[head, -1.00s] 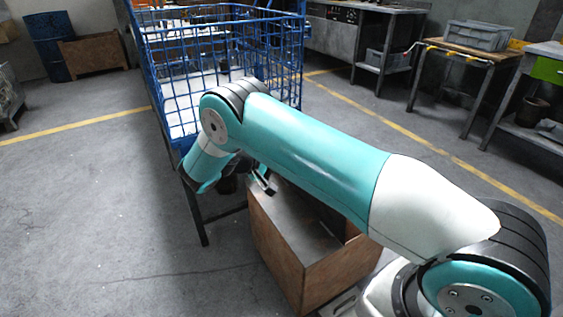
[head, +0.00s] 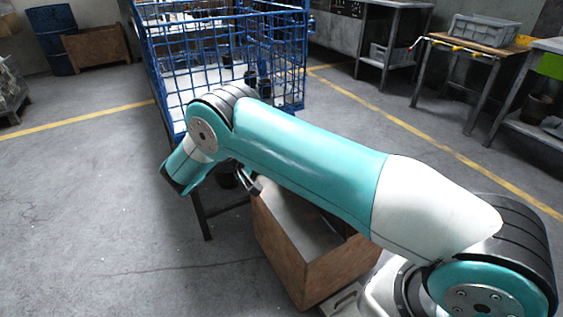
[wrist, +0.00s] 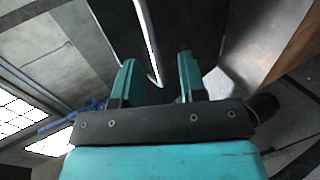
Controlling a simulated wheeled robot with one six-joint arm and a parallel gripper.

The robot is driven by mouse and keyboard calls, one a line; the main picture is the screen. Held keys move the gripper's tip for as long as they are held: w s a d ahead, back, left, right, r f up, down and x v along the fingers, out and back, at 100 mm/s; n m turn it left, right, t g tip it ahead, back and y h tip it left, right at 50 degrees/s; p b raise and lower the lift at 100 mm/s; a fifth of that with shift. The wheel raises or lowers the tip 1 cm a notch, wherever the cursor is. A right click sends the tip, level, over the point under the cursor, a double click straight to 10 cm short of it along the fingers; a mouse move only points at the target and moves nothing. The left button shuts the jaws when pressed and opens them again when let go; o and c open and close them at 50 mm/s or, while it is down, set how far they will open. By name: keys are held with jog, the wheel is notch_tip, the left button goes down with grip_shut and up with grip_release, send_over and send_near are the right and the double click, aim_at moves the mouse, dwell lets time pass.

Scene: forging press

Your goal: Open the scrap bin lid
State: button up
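The scrap bin (head: 305,270) is a brown box with a grey top area, in the lower middle of the head view. My arm hides its back and right parts, so I cannot tell how far the lid is open. My gripper (head: 250,185) is at the bin's far left corner, partly hidden by my wrist. In the wrist view my gripper (wrist: 157,75) has two teal fingers spread apart. A pale narrow bar or edge (wrist: 146,40) runs beyond and between them, in front of a dark surface. I cannot tell whether it touches the fingers.
A blue wire cage (head: 225,60) on dark legs stands just behind my gripper. A workbench with a grey crate (head: 488,32) is at the back right. A blue barrel (head: 50,30) stands far left.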

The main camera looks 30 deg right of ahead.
jog(key=p+v, duration=0.2)
jog(key=p, duration=0.2)
jog(key=shift+a+r+p, duration=0.1)
jog(key=shift+p, duration=0.3)
